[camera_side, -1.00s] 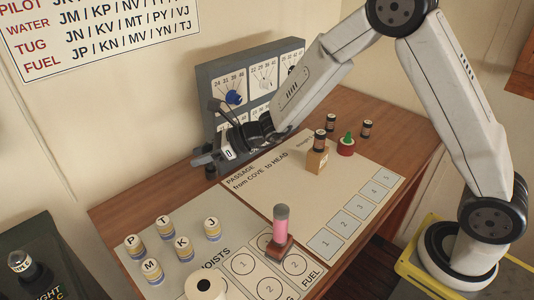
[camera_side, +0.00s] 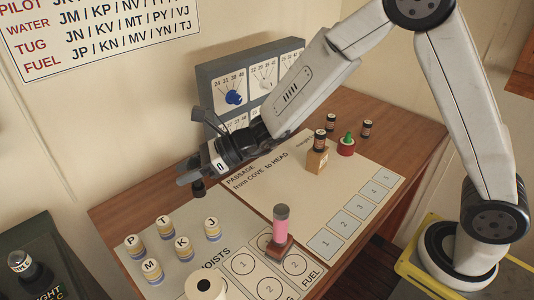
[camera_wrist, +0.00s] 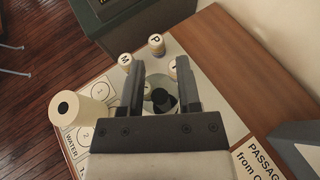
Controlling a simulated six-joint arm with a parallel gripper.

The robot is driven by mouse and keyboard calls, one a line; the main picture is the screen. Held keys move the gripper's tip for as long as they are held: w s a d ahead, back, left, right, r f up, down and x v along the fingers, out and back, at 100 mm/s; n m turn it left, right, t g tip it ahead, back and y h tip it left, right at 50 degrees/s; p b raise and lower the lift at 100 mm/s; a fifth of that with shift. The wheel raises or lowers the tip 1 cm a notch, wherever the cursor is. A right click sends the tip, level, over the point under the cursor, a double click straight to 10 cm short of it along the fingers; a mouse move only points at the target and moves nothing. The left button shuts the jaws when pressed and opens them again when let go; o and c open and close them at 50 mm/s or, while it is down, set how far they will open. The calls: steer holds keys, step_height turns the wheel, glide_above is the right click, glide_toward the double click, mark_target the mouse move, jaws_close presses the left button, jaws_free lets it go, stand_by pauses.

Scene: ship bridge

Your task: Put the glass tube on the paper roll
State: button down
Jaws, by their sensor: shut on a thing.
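The paper roll (camera_side: 205,287) is a white upright cylinder with a dark hole in its top, at the front edge of the side view. It also shows at the left of the wrist view (camera_wrist: 75,108). My gripper (camera_side: 187,172) is above the back left of the table, away from the roll. It is shut on a small dark-ended cylinder (camera_side: 198,188), which seems to be the glass tube. Its dark end (camera_wrist: 162,99) shows between the fingers in the wrist view. Most of it is hidden by the fingers, so its glass is not clear.
Several lettered pieces (camera_side: 182,248) stand on the left sheet. A pink cylinder on a dark red base (camera_side: 280,232) stands right of the roll. A grey dial panel (camera_side: 235,90) is behind my gripper. Small capped cylinders (camera_side: 366,128) stand at the right back.

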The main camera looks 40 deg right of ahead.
steer(key=s+a+r+n+g+y, duration=0.1)
steer(key=s+a+r+n+g, duration=0.2)
steer(key=s+a, duration=0.45)
steer(key=n+g, duration=0.2)
steer(key=g, duration=0.1)
glide_above(196, 291)
steer(key=shift+f+y, duration=0.4)
steer(key=shift+f, duration=1.05)
steer(key=shift+f, duration=1.75)
steer(key=shift+f, duration=0.15)
steer(key=shift+c, duration=1.5)
jaws_free()
